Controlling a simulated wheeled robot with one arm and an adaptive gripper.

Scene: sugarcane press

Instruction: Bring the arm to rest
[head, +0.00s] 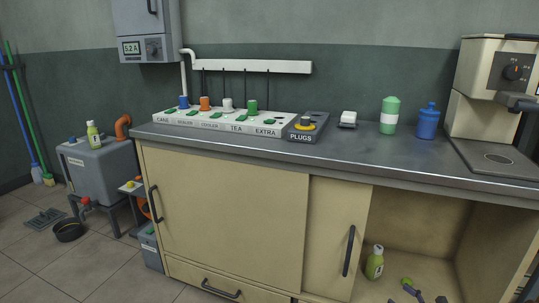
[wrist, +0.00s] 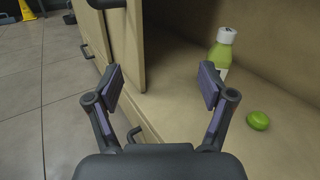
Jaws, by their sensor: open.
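My gripper (wrist: 160,86) is open and empty in the wrist view, its two fingers wide apart with nothing between them. It is low, in front of the open cupboard bay under the counter. In the head view only small parts of my gripper (head: 414,292) show at the bottom edge; most of the arm is out of the picture. A green bottle with a white cap (wrist: 224,48) stands upright on the cupboard floor, beyond the right finger. It also shows in the head view (head: 375,263). A green lime (wrist: 258,120) lies right of the right finger, apart from it.
The sliding cupboard door (head: 333,238) and its edge (wrist: 130,45) stand close to the left finger. The counter (head: 350,150) is above, carrying a labelled plug rack (head: 218,123), a green jar (head: 390,115), a blue jar (head: 428,121) and a machine (head: 490,85). Open floor (wrist: 40,80) lies left.

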